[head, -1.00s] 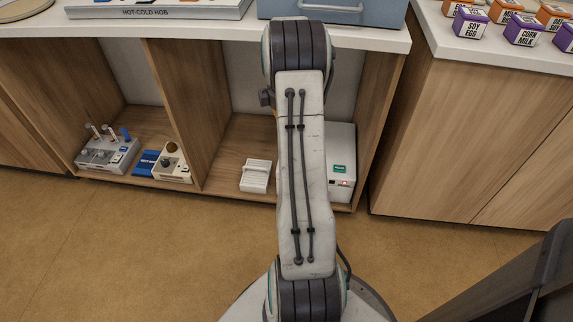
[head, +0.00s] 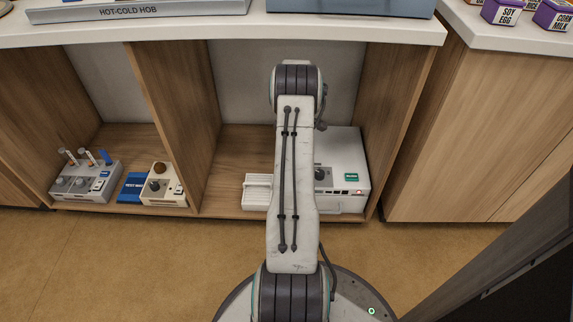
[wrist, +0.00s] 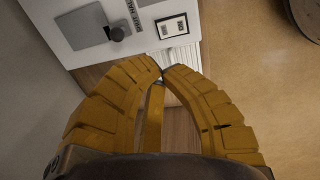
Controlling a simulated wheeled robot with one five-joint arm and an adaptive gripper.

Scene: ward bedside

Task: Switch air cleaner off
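No readable label in view says air cleaner. In the head view a white box unit (head: 340,150) with a dark knob, a green label and a small red light stands on the shelf floor, partly behind my arm. A small white ribbed unit (head: 257,190) sits to its left. The wrist view shows a white panel (wrist: 75,18) with a black knob (wrist: 117,33) on a grey plate and a framed dark marking (wrist: 172,27). White ribs (wrist: 180,54) show beyond the fingertips. My gripper (wrist: 162,72) has its yellow fingertips together, apparently empty; my arm hides it in the head view.
Wooden dividers (head: 172,100) bound the compartment under the white counter (head: 350,27). The left compartment holds a grey unit (head: 85,182), a blue item (head: 134,187) and a cream unit with a knob (head: 163,187). A dark panel (head: 500,260) stands at right. Open floor lies in front.

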